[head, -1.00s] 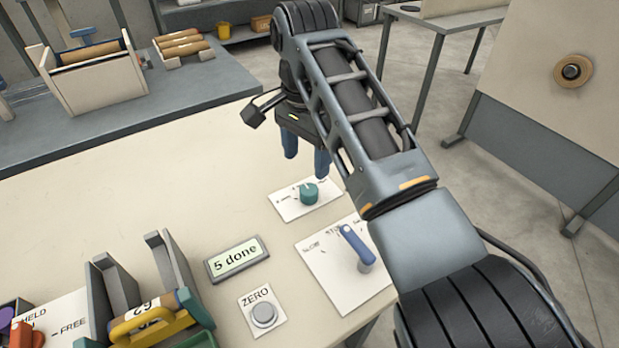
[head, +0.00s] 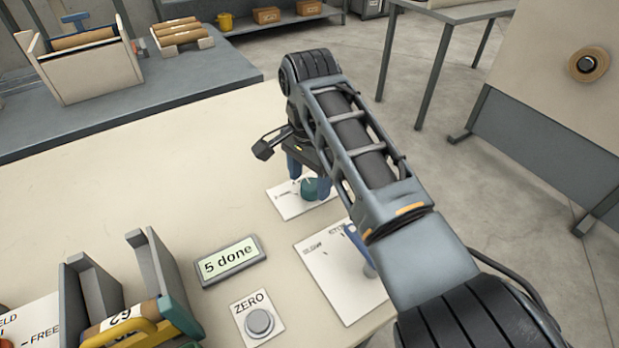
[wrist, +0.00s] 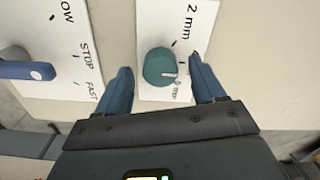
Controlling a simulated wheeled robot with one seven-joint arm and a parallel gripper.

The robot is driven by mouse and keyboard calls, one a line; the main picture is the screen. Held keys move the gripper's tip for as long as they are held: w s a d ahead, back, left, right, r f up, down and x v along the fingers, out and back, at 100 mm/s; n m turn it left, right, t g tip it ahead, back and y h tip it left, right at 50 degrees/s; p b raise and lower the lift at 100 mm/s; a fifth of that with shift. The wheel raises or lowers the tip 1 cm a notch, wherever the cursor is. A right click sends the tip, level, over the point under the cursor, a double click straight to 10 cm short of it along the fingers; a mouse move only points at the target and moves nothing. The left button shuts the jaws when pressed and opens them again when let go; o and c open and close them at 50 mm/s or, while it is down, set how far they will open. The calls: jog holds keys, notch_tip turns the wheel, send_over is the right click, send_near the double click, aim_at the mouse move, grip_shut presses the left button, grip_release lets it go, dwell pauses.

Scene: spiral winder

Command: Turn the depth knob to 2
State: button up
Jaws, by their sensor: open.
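The depth knob is a round teal knob (wrist: 160,68) with a pale pointer line, on a white label plate (wrist: 190,22) marked "2 mm" and other marks too small to read. In the wrist view the pointer is turned away from the "2 mm" text, toward the lower right. In the head view the knob (head: 310,187) is partly hidden by my gripper (head: 308,180). My gripper (wrist: 163,88) is open, with one blue finger on each side of the knob. I cannot tell whether the fingers touch it.
A blue lever (wrist: 28,70) on a "SLOW, STOP, FAST" plate (head: 335,275) stands close beside the knob. A display (head: 231,262) reads "5 done", near a ZERO button (head: 259,322). The bench top left of the knob is clear.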

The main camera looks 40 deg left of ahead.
jog(key=shift+f, duration=0.45)
jog(key=shift+c, duration=0.3)
jog(key=c, duration=1)
jog(key=shift+r+n+p, duration=0.1)
jog(key=shift+n+p, duration=0.6)
jog(key=shift+n, duration=0.2)
jog(key=n+p, duration=0.1)
jog(key=n, duration=0.2)
jog(key=shift+d, duration=0.1)
jog(key=n+p, duration=0.1)
jog(key=n, duration=0.6)
jog(key=shift+w+p, duration=0.1)
jog(key=shift+p, duration=0.3)
